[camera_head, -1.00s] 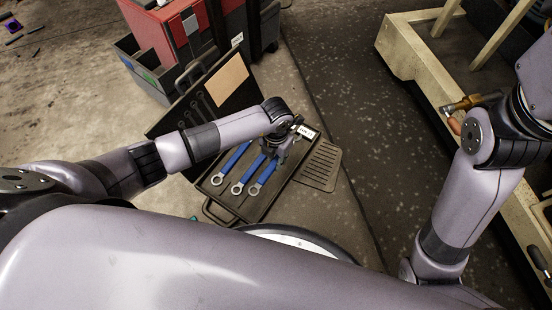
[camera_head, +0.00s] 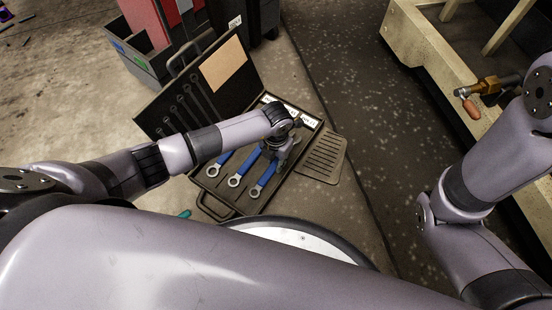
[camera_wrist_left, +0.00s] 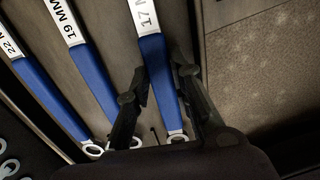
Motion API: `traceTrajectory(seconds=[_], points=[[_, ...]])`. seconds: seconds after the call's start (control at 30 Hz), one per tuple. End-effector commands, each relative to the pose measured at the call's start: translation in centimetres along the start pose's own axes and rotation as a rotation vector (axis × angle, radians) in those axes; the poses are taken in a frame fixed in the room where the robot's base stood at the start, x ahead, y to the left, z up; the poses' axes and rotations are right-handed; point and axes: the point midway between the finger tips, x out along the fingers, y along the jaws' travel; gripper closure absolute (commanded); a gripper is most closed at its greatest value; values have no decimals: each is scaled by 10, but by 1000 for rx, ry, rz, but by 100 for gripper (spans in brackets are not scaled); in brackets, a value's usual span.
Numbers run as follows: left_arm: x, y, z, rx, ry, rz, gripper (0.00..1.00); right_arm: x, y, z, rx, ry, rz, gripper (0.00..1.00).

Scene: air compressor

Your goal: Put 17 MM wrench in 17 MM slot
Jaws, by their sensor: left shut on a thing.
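An open black tool case (camera_head: 215,204) lies on the floor in the head view, with three blue-handled wrenches side by side. The 17 MM wrench (camera_head: 267,176) is the rightmost. In the left wrist view, the 17 MM wrench (camera_wrist_left: 161,78) lies just below the 17 label (camera_wrist_left: 145,17). My left gripper (camera_wrist_left: 163,82) is shut on its handle, one finger on each side. I cannot tell whether the wrench is fully seated. In the head view the left gripper (camera_head: 274,152) covers its upper part. My right gripper is out of view.
The 19 MM wrench (camera_wrist_left: 88,75) and 22 MM wrench (camera_wrist_left: 45,92) lie left of the held one. The case lid (camera_head: 190,95) stands open behind. A grooved mat (camera_head: 322,158) lies right of the case. A beige frame (camera_head: 425,40) stands at the right.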

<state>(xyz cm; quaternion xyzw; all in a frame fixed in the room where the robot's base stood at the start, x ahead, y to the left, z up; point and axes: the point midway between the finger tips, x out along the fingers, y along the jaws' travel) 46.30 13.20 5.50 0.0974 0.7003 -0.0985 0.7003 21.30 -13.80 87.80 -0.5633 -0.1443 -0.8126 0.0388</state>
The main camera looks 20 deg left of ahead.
Motion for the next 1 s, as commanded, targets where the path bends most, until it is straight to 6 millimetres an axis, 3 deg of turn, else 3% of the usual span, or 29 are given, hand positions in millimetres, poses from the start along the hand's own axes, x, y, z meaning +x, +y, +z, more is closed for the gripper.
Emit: traceTrajectory(seconds=[0.97,1.0], points=[[12,0,0,1,0,-1,100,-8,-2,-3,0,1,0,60],[11,0,0,1,-1,-1,77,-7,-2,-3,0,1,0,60]])
